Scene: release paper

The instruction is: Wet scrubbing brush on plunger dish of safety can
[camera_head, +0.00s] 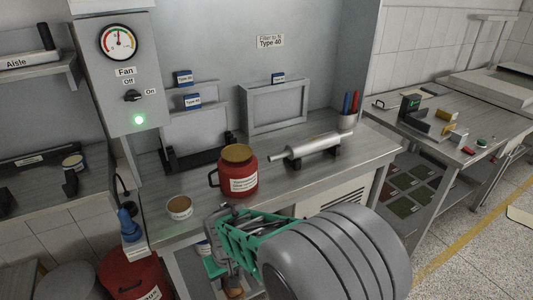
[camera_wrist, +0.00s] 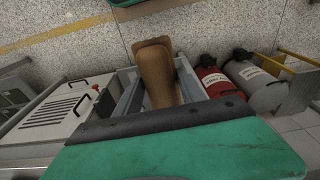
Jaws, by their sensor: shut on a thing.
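The red safety can (camera_head: 238,182) stands upright on the grey bench, with a black side handle and a white label. Its brass-coloured plunger dish (camera_head: 237,153) is on top. My gripper (camera_head: 224,276) is low in front of the bench edge, below and in front of the can. It is shut on a brown wooden piece, which looks like the scrubbing brush (camera_wrist: 155,72). A small part of it also shows in the head view (camera_head: 233,284). Its bristles cannot be made out. The brush and the can's dish are well apart.
A small round tub (camera_head: 179,207) is left of the can, and a grey cylinder on a stand (camera_head: 312,148) is to its right. A blue bottle (camera_head: 130,224) and a red bin (camera_head: 132,277) are at lower left. Shelves lie under the bench.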

